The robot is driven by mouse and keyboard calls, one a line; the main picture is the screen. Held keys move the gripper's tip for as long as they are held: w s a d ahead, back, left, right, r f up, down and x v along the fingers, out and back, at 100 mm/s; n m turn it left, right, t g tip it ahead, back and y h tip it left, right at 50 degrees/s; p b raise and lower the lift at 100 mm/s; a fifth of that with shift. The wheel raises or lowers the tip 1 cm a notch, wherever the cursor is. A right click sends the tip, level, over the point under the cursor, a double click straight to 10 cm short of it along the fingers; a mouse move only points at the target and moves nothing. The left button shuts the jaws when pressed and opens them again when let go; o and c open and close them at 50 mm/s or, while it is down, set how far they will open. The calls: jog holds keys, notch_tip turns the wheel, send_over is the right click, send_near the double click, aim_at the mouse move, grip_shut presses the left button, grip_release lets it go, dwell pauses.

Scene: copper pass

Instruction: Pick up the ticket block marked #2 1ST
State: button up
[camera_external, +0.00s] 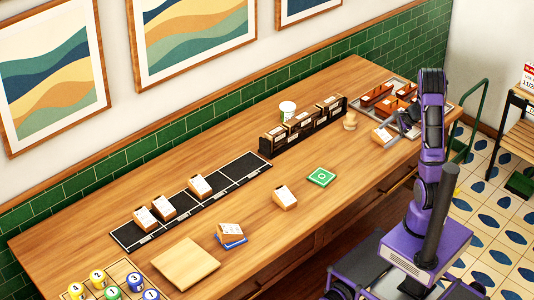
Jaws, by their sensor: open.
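Several ticket blocks with wooden sides and white faces are in view, and their markings are too small to read, so I cannot tell which is #2 1ST. Three stand on the black strip (232,178). One ticket block (285,198) stands on bare wood mid-counter. Another ticket block (231,231) rests on a blue pad (233,244). One more ticket block (382,137) sits at the right, just left of my gripper (403,124). My gripper is open, low over the counter's right end, partly hidden by my arm.
Bare wood lies between.

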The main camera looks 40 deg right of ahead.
aim_at(383, 134)
jog(key=s+m+t, duration=0.1)
jog(key=m, duration=0.1)
jog(key=s+d+m+t, duration=0.1)
jog(key=s+m, duration=0.1)
jog(key=s+d+f+m+t, duration=0.1)
jog(key=m, duration=0.1)
jog(key=shift+s, duration=0.4)
jog(key=s+d+r+m+t+h, duration=0.1)
jog(key=s+d+m+t+h, duration=0.25)
jog(key=m, duration=0.25)
jog(key=shift+y, duration=0.25)
jog(key=x, duration=1.1)
jog(key=shift+w+d+f, duration=0.2)
jog(key=shift+w+d, duration=0.05)
jog(key=shift+w, duration=0.1)
jog(key=x, duration=0.5)
jog(key=shift+s+d+f, duration=0.1)
jog(key=shift+d, duration=0.2)
jog(key=c, duration=1.5)
